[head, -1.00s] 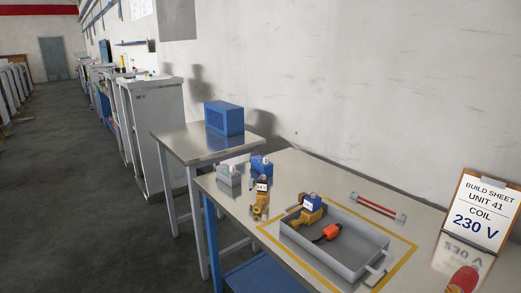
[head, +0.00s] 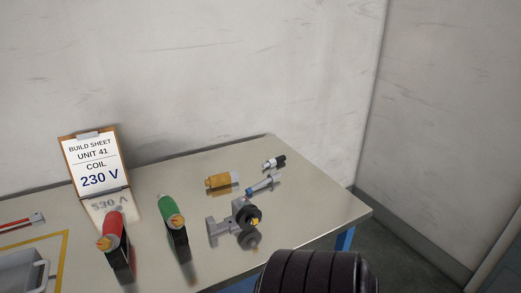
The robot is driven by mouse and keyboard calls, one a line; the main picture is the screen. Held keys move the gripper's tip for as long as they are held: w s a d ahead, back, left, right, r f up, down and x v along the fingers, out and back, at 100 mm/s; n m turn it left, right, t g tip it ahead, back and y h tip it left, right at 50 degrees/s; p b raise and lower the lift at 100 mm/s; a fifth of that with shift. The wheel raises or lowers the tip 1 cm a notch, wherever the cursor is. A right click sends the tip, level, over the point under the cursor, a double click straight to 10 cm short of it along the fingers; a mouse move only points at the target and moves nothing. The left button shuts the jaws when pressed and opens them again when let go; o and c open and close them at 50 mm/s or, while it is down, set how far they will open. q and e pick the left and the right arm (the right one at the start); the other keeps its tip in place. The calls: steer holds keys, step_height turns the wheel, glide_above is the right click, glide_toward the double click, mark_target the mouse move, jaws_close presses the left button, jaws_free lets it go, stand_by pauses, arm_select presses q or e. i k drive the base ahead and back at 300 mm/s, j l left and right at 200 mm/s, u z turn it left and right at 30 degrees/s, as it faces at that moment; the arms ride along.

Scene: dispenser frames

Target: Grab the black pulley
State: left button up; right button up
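A black pulley (head: 247,217) shows in the head view on the right half of the table. It is a small round black wheel with a brass-coloured centre, set against a grey metal bracket (head: 219,229). I cannot tell how it is joined to the bracket. Neither of my grippers is in view, and nothing touches the pulley.
The table (head: 325,205) holds a red-bodied part (head: 115,227) and a green-bodied part (head: 170,212) on dark stands left of the pulley. Behind it lie a brass fitting (head: 218,181), a blue-grey part (head: 263,183) and a black-and-white part (head: 275,163). A build sheet (head: 95,160) stands back left.

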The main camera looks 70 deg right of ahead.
mark_target(242, 214)
steer(key=z, duration=2.05)
